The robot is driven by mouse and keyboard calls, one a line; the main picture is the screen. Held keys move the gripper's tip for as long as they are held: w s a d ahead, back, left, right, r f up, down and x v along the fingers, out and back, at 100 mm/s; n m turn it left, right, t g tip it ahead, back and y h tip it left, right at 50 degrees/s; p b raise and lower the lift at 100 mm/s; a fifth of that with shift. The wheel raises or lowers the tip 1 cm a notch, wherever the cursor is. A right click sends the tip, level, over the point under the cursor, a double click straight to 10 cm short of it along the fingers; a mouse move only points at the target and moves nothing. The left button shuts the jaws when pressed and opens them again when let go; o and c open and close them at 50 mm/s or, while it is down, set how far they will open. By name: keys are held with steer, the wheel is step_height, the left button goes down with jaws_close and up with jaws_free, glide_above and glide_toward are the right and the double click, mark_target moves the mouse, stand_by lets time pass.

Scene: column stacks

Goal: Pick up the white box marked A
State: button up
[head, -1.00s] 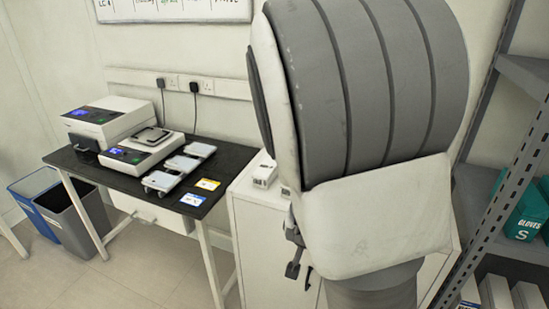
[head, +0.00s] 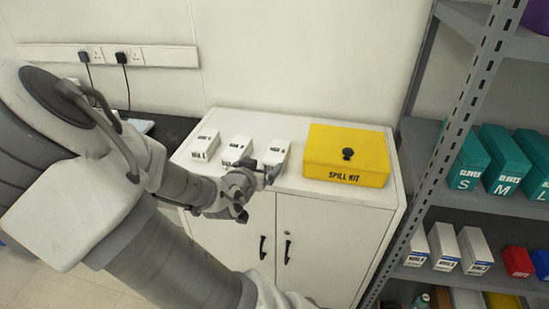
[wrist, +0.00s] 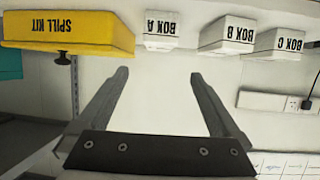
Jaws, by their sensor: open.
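The white box marked A (wrist: 161,30) shows upside down at the top of the wrist view, beside the yellow spill kit. In the head view it is the rightmost white box (head: 275,152) on the white cabinet; its label is too small to read there. My gripper (wrist: 159,76) is open and empty, with nothing between its fingers. In the head view my gripper (head: 268,177) is near the cabinet's front edge, just in front of box A and overlapping its lower front. I cannot tell whether they touch.
Box B (wrist: 228,35) and box C (wrist: 280,42) stand in a row beyond box A. The yellow spill kit (head: 345,155) is on its other side. The white cabinet (head: 335,222) bears them all. A grey shelf unit with glove boxes (head: 505,160) stands at the right.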

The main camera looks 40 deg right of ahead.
mark_target(277, 150)
steer(key=b+x, duration=0.4)
steer(key=x, duration=1.2)
steer(key=shift+s+d+f, duration=0.1)
steer(key=shift+s, duration=0.1)
steer(key=shift+c, duration=0.2)
steer(key=c, duration=1.5)
